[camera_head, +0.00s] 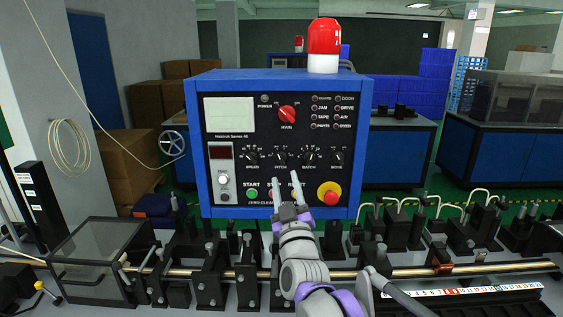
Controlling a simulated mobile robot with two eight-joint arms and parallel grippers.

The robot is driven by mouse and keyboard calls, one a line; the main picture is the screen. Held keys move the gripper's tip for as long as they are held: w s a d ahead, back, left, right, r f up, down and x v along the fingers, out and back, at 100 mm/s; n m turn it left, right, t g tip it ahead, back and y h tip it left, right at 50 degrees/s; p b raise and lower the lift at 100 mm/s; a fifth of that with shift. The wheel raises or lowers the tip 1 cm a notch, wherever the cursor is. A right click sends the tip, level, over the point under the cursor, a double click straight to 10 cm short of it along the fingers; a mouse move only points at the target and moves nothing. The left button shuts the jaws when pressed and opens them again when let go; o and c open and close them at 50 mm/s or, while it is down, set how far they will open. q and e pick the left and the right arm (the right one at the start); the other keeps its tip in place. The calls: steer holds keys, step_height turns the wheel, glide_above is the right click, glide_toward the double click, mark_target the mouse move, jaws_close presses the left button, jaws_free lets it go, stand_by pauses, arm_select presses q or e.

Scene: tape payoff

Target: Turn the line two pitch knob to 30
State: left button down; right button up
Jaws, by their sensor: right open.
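The control panel (359,120) has a blue frame and a dark face. Its row of small black knobs includes the pitch knob (280,157), second from the left, with the speed knob (251,157) to its left and the batch knob (309,157) to its right. The pitch knob's pointer and scale are too small to read. I cannot tell which line the panel belongs to. My right gripper (284,178) is open and empty, its pale fingers pointing up just below the pitch knob. The fingers partly cover the lower buttons. My left gripper is not in view.
A red main switch (288,114) sits above the knobs. The green start button (252,193) and red emergency stop (329,193) are close to my right gripper. A copper-coloured rod (420,271) and black fixtures run along the bench below. A clear-lidded box (98,258) stands left.

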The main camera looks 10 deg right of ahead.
mark_target(280, 159)
steer(key=p+x, duration=0.1)
steer(key=x, duration=0.6)
steer(key=shift+w+a, duration=0.1)
steer(key=shift+w, duration=0.1)
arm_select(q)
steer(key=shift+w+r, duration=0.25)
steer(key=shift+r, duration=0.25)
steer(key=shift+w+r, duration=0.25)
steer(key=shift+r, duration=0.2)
arm_select(e)
jaws_close()
